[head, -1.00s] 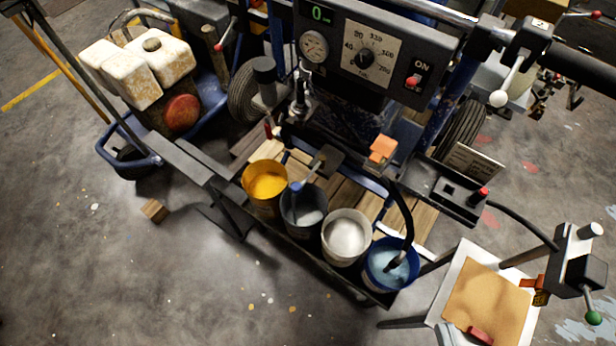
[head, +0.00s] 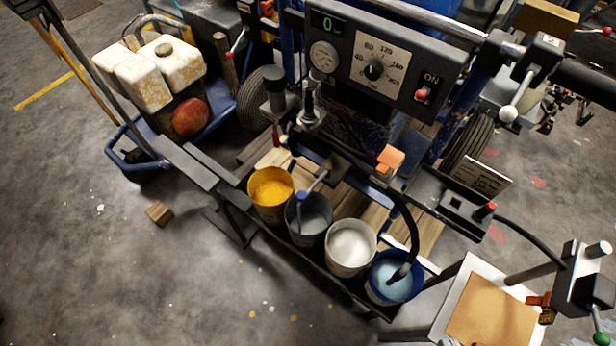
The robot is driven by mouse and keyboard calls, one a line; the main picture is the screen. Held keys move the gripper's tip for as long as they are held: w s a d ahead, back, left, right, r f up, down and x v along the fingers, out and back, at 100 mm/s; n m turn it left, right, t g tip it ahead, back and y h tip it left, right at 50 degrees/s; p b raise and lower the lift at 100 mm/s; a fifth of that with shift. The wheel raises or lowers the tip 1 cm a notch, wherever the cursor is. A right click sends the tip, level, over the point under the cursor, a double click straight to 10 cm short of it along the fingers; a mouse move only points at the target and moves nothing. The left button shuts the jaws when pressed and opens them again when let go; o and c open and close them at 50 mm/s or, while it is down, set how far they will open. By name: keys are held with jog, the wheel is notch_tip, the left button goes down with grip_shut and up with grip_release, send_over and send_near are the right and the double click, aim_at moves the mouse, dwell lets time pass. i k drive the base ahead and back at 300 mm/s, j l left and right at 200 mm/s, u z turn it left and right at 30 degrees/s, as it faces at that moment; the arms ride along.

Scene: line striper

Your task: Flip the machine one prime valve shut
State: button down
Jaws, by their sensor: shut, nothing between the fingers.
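The line striper's control panel (head: 375,65) is at top centre, with a green display reading 0, a round pressure gauge (head: 324,56), a dial and a red ON switch (head: 422,94). Below it stands a grey metal pump fitting (head: 310,115). A short red handle (head: 275,135) is beside its base, and an orange block-shaped handle (head: 391,157) is to its right. I cannot tell for sure which of these is machine one's prime valve, or its setting. My gripper is not in the head view.
Several paint buckets, including a yellow one (head: 270,190) and a blue one (head: 391,279), stand on the front rack. A white-ball lever (head: 509,113) is at right, above a small table (head: 490,312). A blue cart (head: 140,160) is at left. The floor at lower left is mostly clear.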

aim_at(275, 133)
jog(key=i+j, duration=0.1)
jog(key=j, duration=0.3)
jog(key=i+j, duration=0.1)
jog(key=j, duration=0.25)
jog(key=i+j, duration=0.1)
jog(key=j, duration=0.3)
jog(key=i+j, duration=0.1)
jog(key=j, duration=0.25)
